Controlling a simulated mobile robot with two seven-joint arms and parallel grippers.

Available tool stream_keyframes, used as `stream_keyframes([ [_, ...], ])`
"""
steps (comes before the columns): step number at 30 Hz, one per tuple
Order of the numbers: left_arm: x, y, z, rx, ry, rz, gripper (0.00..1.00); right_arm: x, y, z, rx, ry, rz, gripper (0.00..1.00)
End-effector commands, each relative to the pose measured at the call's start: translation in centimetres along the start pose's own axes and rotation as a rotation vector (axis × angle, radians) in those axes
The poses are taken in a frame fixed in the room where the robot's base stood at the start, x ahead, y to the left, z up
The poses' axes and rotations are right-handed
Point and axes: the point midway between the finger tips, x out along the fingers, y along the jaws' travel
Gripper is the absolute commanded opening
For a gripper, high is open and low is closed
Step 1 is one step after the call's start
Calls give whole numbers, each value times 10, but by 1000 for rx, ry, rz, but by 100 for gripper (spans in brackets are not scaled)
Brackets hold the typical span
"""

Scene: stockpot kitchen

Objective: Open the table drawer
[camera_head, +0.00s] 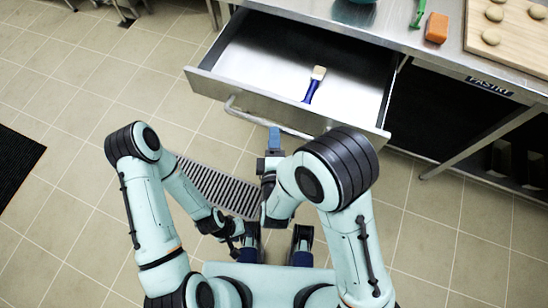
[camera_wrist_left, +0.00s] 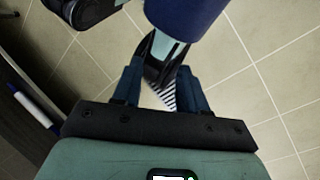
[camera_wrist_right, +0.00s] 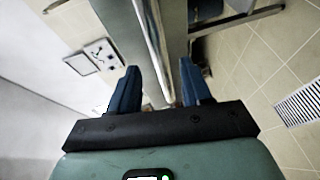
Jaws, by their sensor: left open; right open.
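The table drawer (camera_head: 215,88) stands pulled out from under the steel table, and its inside shows. A brush with a blue handle (camera_head: 313,85) lies in it. The bar handle (camera_head: 262,120) runs along the drawer front. My right gripper (camera_head: 274,138) is open beside the handle's right part, in front of the drawer; the head view does not show clearly whether it touches the bar. In the right wrist view its open fingers (camera_wrist_right: 160,85) show with the drawer's front panel beyond. My left gripper (camera_head: 236,243) is open, low near my base and away from the drawer.
The steel tabletop (camera_head: 400,32) carries an orange block (camera_head: 436,28), a green-handled item (camera_head: 418,14) and a wooden board (camera_head: 520,40) with several round pieces. A floor grate (camera_head: 215,185) lies below the arms. A dark mat (camera_head: 15,165) lies at left; the tiled floor there is clear.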

Motion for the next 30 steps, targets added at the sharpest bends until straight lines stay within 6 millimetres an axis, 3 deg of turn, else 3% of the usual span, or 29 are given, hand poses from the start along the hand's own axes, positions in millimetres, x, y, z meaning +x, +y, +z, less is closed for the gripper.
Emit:
stream_keyframes([
  [3, -5, 1, 1, 0, -1, 0, 43, -30, 1, -1, -5, 3, -3, 48],
  [8, -28, 6, 13, -3, -39, -7, 43, -53, 5, -1, -8, 2, -2, 48],
  [18, -72, 24, 6, 3, -20, -2, 43, -71, 3, -1, -2, -3, -1, 48],
  [30, -80, 27, 4, 4, -17, -1, 43, -76, 0, 0, 1, -1, 0, 48],
])
